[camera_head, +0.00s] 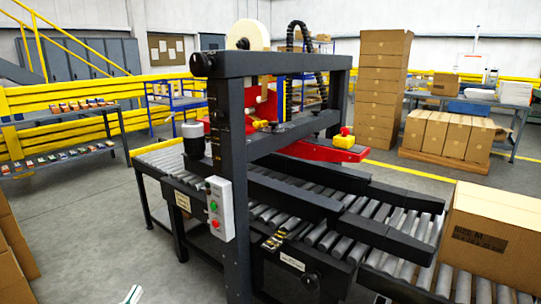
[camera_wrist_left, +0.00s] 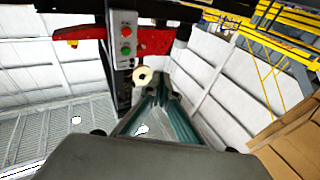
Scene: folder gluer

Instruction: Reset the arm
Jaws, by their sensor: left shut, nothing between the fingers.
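My left gripper (camera_head: 133,294) shows only as a small pale and teal tip at the bottom edge of the head view, left of the folder gluer's frame (camera_head: 234,180) and apart from it. In the left wrist view its two teal fingers (camera_wrist_left: 161,88) come together, shut with nothing between them. The grey control box (camera_head: 220,208) with red and green buttons is on the front post; it also shows beyond the fingers in the left wrist view (camera_wrist_left: 124,40). My right gripper is not in view.
A large carton (camera_head: 490,232) lies on the roller conveyor (camera_head: 325,238) at the right. Brown boxes (camera_head: 12,250) stand at the left edge. Shelves (camera_head: 65,155) and yellow rails stand behind. The floor (camera_head: 90,230) left of the machine is clear.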

